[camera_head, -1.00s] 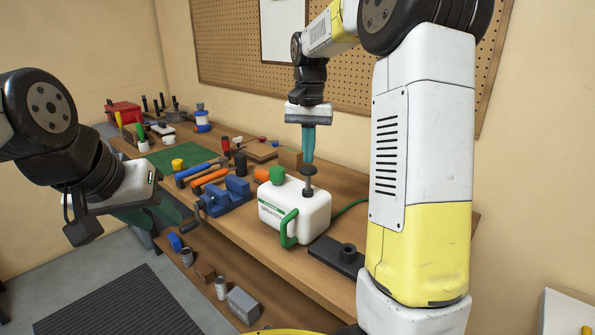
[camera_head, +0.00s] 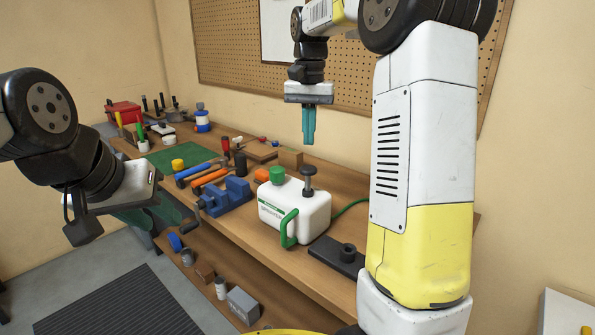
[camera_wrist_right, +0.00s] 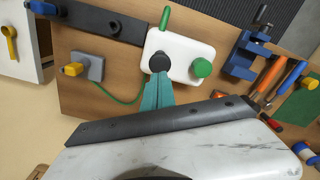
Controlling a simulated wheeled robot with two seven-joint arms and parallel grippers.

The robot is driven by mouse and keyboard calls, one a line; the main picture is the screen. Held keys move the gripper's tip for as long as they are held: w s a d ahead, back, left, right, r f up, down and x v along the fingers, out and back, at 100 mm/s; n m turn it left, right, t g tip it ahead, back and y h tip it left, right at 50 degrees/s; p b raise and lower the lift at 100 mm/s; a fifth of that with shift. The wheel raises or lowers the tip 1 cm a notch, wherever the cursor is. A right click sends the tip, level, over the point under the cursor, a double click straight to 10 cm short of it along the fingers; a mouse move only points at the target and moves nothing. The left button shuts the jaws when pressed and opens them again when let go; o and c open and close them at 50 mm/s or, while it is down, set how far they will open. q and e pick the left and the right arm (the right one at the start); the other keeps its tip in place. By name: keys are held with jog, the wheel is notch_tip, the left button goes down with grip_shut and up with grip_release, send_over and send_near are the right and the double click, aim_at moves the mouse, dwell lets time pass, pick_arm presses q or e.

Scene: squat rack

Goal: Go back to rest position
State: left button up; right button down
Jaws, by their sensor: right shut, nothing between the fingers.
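My right gripper (camera_head: 308,142) is shut and empty. It hangs in the air above the workbench, pointing down, over the back of a white sprayer jug (camera_head: 312,212) with a green cap, a green handle and a black pump knob (camera_head: 308,182). A clear gap shows between the fingertips and the knob in the head view. In the right wrist view the closed teal fingers (camera_wrist_right: 158,80) line up just below the black knob (camera_wrist_right: 161,61). My left gripper (camera_head: 172,212) is at the left, beside the bench front; its teal fingers are partly hidden and their opening is unclear.
The workbench (camera_head: 265,245) holds a blue vise (camera_head: 228,196), orange-handled tools, a green mat (camera_head: 180,155) and a black base plate (camera_head: 338,256). A lower shelf carries cans and boxes. A pegboard (camera_head: 350,70) is behind. Free air surrounds my right gripper.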

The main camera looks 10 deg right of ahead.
jog(key=shift+s+r, duration=0.1)
jog(key=s+a+f+n+t+y, duration=0.1)
jog(key=s+f+n+t, duration=0.1)
jog(key=s, duration=1)
jog(key=s+a+f+n+t+y, duration=0.1)
jog(key=s+n+t, duration=0.2)
jog(key=s, duration=0.9)
jog(key=shift+f+t, duration=0.4)
jog(key=shift+t, duration=0.2)
jog(key=shift+a, duration=0.1)
